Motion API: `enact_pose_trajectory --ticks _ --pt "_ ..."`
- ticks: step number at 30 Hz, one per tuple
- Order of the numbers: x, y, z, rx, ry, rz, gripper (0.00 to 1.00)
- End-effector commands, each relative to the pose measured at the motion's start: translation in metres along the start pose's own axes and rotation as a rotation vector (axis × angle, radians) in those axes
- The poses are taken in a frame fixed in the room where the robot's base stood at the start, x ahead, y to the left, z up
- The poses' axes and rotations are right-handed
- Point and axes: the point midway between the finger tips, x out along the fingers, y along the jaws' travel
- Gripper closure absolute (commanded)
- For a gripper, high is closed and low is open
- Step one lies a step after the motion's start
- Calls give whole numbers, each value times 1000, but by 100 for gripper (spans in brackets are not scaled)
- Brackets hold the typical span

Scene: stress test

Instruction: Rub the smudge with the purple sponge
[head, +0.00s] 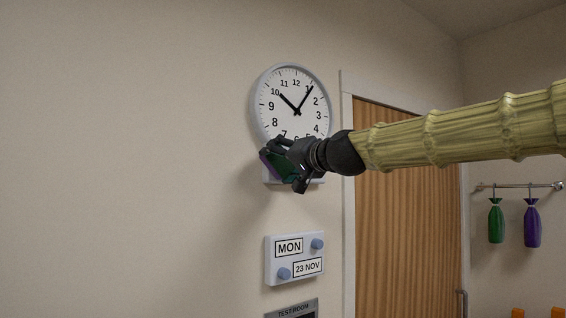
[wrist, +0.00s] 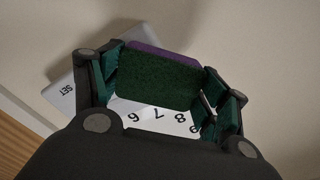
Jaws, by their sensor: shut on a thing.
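My gripper (head: 288,164) is shut on a sponge with a purple layer and a dark green layer (head: 267,163), in front of the lower part of a wall clock (head: 297,95). In the wrist view the sponge (wrist: 155,80) sits between the fingers, green face towards the camera and a purple edge at the top. The clock's numerals show upside down below it there. I see no smudge in either view; the sponge and gripper hide part of the dial's lower edge. I cannot tell whether the sponge touches the clock.
A pale strip marked SET (wrist: 63,94) is below the dial. A MON / 23 NOV panel (head: 294,258) with blue knobs is under it, then a TEST ROOM sign (head: 292,311). A wooden door (head: 405,240) is to the right. Green (head: 496,222) and purple (head: 532,225) items hang from a rail.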

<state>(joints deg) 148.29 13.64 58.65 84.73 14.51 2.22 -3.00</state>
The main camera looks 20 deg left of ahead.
Motion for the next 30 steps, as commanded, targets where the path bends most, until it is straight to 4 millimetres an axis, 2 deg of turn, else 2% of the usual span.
enact_pose_trajectory --ticks 30 --pt "12 3 -3 2 0 0 44"
